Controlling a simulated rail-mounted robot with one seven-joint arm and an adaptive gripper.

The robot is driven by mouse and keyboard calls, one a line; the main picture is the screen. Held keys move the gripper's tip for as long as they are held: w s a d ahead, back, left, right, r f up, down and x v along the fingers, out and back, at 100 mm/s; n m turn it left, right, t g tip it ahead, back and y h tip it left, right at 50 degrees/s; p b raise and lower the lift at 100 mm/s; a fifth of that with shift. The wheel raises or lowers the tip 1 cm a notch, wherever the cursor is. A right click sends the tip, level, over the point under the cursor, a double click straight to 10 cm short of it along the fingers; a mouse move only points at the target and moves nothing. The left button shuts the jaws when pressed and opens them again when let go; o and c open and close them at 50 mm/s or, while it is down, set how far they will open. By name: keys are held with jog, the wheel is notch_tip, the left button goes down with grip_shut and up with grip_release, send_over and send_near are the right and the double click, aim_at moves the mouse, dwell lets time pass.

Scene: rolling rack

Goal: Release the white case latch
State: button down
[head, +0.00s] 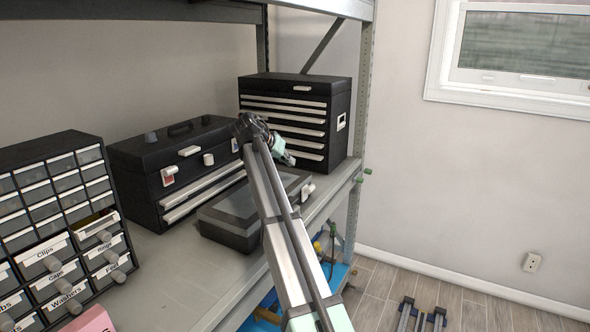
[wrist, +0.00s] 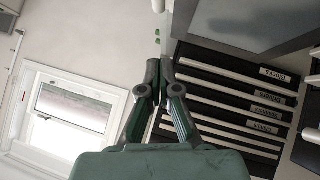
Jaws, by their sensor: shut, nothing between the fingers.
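A low dark case (head: 228,228) with a clear lid lies flat on the shelf, partly hidden behind my arm. A small white latch (head: 307,191) shows at its right end. My gripper (head: 290,160) is beyond the case, in front of the black drawer chest, partly hidden by my own arm. In the wrist view my gripper (wrist: 158,68) has its fingertips together and holds nothing. A small pale piece (wrist: 158,5) at the top edge of that view may be the latch; I cannot tell. It is apart from the fingertips.
A black drawer chest (head: 296,83) stands behind; it also shows in the wrist view (wrist: 215,70). A black toolbox (head: 150,150) with white latches sits left of the case. A small-parts cabinet (head: 50,160) stands at far left. A shelf post (head: 363,100) rises at right.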

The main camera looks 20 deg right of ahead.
jog(key=p, duration=0.3)
send_over(303, 188)
notch_tip(303, 188, down, 6)
jog(key=shift+s+a, duration=0.1)
jog(key=f, duration=0.2)
jog(key=s+f+p, duration=0.1)
jog(key=f, duration=0.1)
jog(key=shift+d, duration=0.3)
